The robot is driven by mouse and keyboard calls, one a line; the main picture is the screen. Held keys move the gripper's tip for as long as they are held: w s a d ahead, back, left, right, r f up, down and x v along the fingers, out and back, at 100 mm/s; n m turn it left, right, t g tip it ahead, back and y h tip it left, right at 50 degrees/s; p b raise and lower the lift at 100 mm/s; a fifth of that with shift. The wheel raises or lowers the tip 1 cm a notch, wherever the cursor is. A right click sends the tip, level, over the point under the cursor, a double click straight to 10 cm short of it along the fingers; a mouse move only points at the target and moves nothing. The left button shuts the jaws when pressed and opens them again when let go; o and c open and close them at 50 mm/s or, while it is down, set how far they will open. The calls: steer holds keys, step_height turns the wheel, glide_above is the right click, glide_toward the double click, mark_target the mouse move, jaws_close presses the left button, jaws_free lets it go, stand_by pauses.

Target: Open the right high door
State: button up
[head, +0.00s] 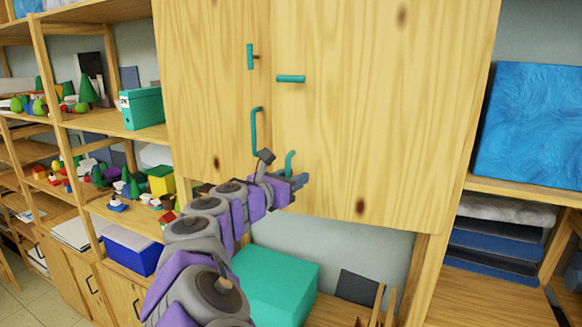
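My gripper (281,170) is at this handle, one finger up to the left and the other to the right. The fingers look spread, with the handle's visible part between them; contact cannot be told. The left door has a vertical latch (250,57) and a long teal handle (254,130).
Shelves with toy trees, blocks and a teal box file (143,108) stand at left. A blue box (132,250) and a large teal box (275,285) are below.

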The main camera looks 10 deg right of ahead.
steer(key=p+v, duration=0.1)
steer(key=v, duration=1.1)
steer(key=shift+a, duration=0.6)
steer(key=shift+w+f, duration=0.15)
stand_by(0.6)
